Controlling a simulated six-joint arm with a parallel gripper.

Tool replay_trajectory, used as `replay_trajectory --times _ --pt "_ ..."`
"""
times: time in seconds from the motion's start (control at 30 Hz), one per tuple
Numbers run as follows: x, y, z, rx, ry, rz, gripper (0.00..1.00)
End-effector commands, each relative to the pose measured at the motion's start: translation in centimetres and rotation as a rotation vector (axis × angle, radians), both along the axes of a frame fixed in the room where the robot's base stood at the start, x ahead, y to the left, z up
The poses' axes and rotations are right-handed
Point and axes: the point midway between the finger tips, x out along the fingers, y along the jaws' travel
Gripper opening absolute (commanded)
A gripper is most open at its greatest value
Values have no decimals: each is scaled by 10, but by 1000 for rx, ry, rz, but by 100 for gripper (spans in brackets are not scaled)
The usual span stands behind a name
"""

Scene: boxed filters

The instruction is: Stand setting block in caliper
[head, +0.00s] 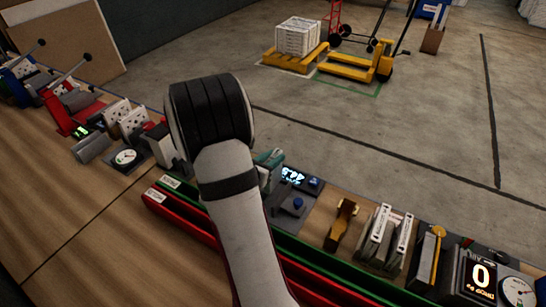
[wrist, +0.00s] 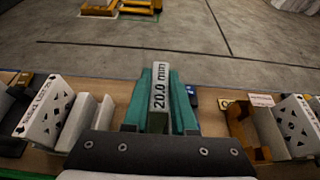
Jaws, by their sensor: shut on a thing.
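The setting block (wrist: 160,88) is a pale grey slab marked "20.0 mm", upright between the teal fingers of my gripper (wrist: 161,105) in the wrist view. My gripper is shut on it. In the head view the teal fingers of my gripper (head: 269,165) show just right of my wrist, and my arm hides most of the grip. Just right of them is a dark device with a lit screen (head: 292,174) and a blue knob (head: 298,202). I cannot tell for sure whether this is the caliper. The block's lower end is hidden.
A brass-coloured bracket (head: 342,222) and white upright plates (head: 378,235) stand farther right on the bench. A dial gauge (head: 125,157) and white perforated blocks (head: 118,115) stand left. Red and green rails (head: 345,288) run along the front. A yellow pallet jack (head: 360,66) is beyond.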

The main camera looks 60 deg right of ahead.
Motion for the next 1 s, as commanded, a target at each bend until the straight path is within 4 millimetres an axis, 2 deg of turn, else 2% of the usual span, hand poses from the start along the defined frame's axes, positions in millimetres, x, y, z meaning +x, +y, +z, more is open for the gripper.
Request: replay_trajectory --times 1.0 --pt "0 0 -24 -1 -1 1 0"
